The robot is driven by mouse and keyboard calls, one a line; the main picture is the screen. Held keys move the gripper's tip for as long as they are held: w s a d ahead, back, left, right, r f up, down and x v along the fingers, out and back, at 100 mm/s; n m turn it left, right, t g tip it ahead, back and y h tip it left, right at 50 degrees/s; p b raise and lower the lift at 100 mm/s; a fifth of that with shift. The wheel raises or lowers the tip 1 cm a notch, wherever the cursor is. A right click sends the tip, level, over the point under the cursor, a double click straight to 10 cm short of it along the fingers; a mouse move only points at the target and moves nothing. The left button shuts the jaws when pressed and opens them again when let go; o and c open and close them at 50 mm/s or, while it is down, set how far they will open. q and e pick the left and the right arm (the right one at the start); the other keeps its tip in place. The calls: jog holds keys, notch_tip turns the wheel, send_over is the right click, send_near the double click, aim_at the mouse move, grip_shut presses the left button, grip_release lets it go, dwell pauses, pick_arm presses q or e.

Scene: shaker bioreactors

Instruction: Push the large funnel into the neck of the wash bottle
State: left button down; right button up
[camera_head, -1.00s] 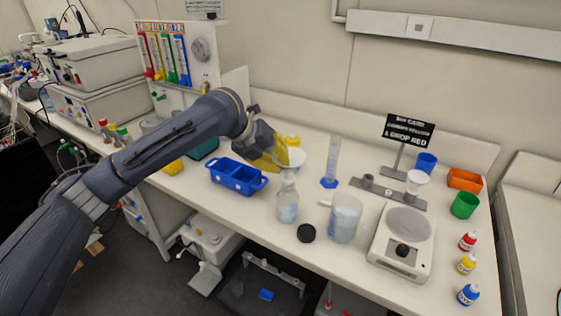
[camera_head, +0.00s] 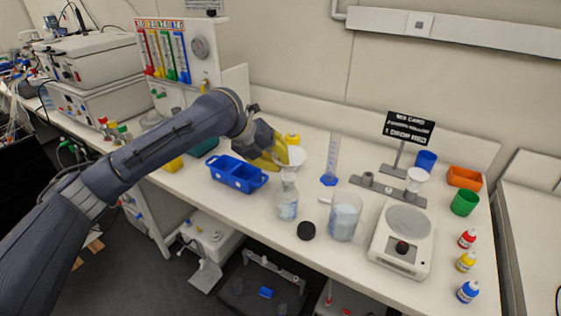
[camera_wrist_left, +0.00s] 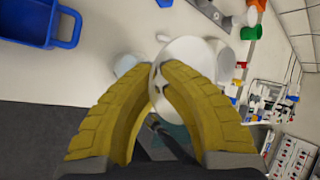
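The large white funnel (camera_head: 296,156) is at the fingertips of my left gripper (camera_head: 279,157). In the left wrist view, the yellow fingers of the gripper (camera_wrist_left: 160,75) close on the rim side of the funnel (camera_wrist_left: 195,52). The clear wash bottle (camera_head: 287,205) stands upright on the bench directly below, with liquid inside. The funnel's lower end is at or just above the bottle's neck (camera_head: 288,178); I cannot tell how far it is in. My right gripper is not in view.
A blue basket (camera_head: 237,175) stands left of the bottle. A black cap (camera_head: 306,231) and a beaker of liquid (camera_head: 345,217) are close on its right.

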pick_arm(q)
jog(key=shift+f, duration=0.75)
dwell(1.3)
jog(key=c, duration=1.5)
grip_release()
